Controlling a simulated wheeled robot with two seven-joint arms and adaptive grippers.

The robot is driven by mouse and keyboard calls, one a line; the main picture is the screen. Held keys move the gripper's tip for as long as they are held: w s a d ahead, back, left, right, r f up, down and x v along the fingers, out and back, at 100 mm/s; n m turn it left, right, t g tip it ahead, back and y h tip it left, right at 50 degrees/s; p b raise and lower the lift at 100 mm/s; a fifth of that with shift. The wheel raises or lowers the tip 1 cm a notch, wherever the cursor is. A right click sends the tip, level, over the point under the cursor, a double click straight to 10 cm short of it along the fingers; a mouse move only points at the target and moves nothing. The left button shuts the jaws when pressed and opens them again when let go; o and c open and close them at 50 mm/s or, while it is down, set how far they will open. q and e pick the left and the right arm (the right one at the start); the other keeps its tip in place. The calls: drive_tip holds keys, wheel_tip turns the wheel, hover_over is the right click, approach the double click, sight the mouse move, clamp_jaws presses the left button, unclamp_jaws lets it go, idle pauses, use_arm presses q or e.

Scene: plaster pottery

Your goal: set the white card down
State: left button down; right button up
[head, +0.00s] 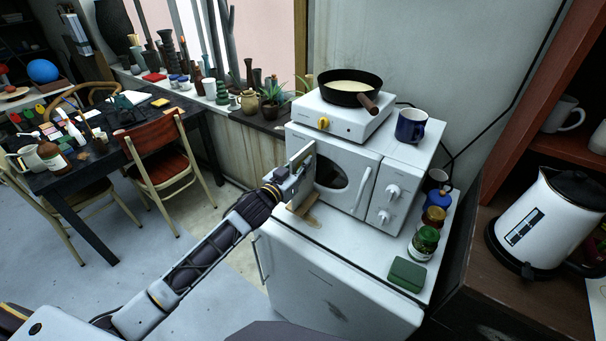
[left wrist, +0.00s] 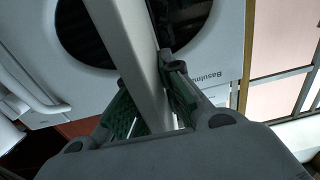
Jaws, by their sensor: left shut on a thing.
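My left gripper (head: 298,170) reaches in from the left, in front of the white microwave (head: 350,172), above the front left part of the white cabinet top. It is shut on the white card (head: 304,187). In the left wrist view the card (left wrist: 132,45) shows nearly edge-on as a pale strip between the two fingers (left wrist: 157,105), with the microwave's front and dark round window behind it. Whether the card's lower edge touches the cabinet top cannot be told. My right gripper is not in view.
A small tan piece (head: 306,212) lies on the white cabinet (head: 345,240) below the gripper. A green block (head: 407,274) and jars (head: 425,242) stand at its right. A hot plate (head: 342,115) with a pan (head: 350,88) and a blue mug (head: 411,125) stand on the microwave.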

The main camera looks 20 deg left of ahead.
use_arm(q)
drive_tip(key=shift+f, duration=1.8)
drive_tip(key=c, duration=1.6)
unclamp_jaws()
drive_tip(key=shift+o, duration=0.2)
drive_tip(key=b+v, duration=0.1)
drive_tip(key=v, duration=1.1)
